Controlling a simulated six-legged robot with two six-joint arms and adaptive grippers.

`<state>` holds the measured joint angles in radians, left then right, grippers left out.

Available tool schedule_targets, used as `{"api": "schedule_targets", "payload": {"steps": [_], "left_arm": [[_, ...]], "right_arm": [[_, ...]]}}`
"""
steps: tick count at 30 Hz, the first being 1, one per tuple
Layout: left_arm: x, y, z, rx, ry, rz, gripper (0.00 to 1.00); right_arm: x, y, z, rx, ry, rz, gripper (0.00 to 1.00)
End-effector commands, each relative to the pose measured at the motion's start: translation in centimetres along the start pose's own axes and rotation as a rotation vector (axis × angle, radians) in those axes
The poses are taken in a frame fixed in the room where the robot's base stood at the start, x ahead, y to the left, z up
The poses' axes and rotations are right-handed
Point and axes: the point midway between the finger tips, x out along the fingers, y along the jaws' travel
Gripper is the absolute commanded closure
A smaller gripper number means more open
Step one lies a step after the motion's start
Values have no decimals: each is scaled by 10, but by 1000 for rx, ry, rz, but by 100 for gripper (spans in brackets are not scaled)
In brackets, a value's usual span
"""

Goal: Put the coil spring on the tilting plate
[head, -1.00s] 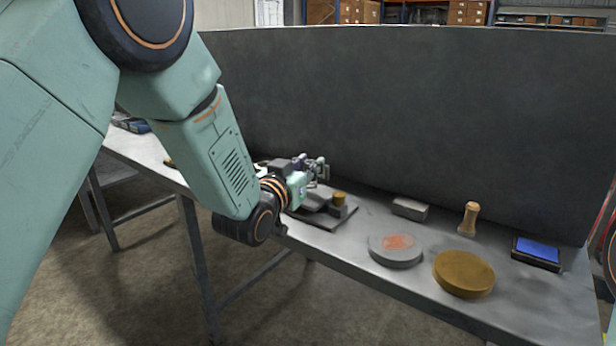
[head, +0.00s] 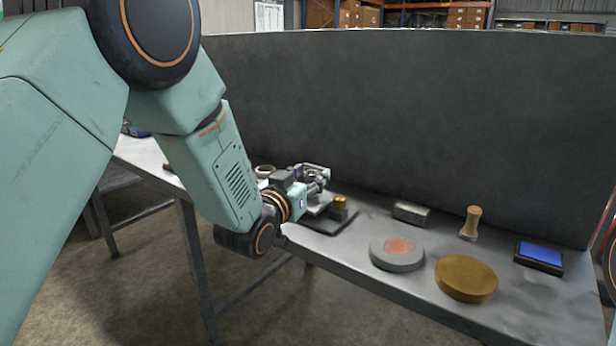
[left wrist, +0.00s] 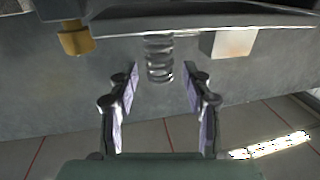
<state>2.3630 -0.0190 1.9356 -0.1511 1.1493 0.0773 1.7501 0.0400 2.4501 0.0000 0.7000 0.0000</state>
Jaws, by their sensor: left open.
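The coil spring (left wrist: 158,57) is a short grey metal coil in the left wrist view, lying between the lines of my left gripper's fingers, near and beyond their tips. My left gripper (left wrist: 160,82) is open, with a finger on each side of the spring and gaps to both. In the head view my left gripper (head: 318,176) is over the table's far-left part, and I cannot make out the spring there. A grey round plate (head: 397,256) with an orange patch lies right of it; I cannot tell whether this is the tilting plate. My right gripper is not in view.
A brass knob (head: 340,203) stands on a dark base beside my left gripper. A dark panel (head: 430,120) closes the back.

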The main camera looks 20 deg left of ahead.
Motion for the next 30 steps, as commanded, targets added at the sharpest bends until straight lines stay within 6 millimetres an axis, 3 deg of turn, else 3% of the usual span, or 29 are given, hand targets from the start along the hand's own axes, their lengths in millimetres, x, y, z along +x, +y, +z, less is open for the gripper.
{"api": "schedule_targets", "payload": {"steps": [7, 21, 30], "left_arm": [[-6, 0, -5, -1, -3, -1, 51], [-91, 0, -6, -2, -2, -1, 51], [-119, 0, -5, -1, -1, 0, 51]], "right_arm": [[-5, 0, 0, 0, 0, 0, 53], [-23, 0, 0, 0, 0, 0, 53], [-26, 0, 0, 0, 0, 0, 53]]}}
